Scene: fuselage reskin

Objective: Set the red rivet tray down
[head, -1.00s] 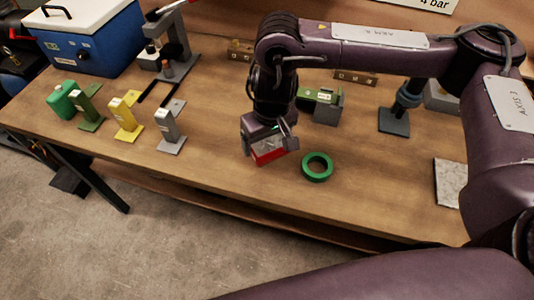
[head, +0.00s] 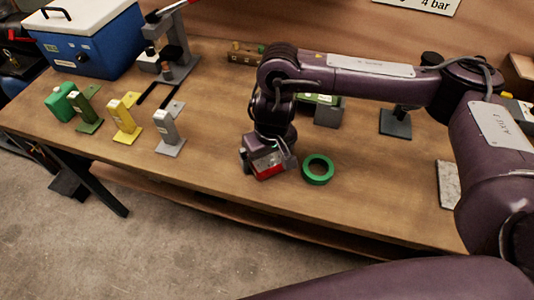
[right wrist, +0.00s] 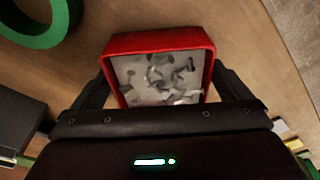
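The red rivet tray (right wrist: 160,42) is a small open box with a pale inside, holding several small grey pieces. My right gripper (right wrist: 160,85) has one finger against each side of it, and the tray sits level between them. In the head view the tray (head: 269,172) shows under my right gripper (head: 268,160), at or just above the wooden table (head: 225,150), left of a green ring. Whether its underside touches the wood is hidden. My left gripper is not in view.
The green ring (head: 318,169) lies close to the tray's right. Grey, yellow and green stands (head: 169,132) are on the left. A blue cooler (head: 90,45) stands at the back left. A grey block (head: 328,115) is behind the ring. The table's front edge is near.

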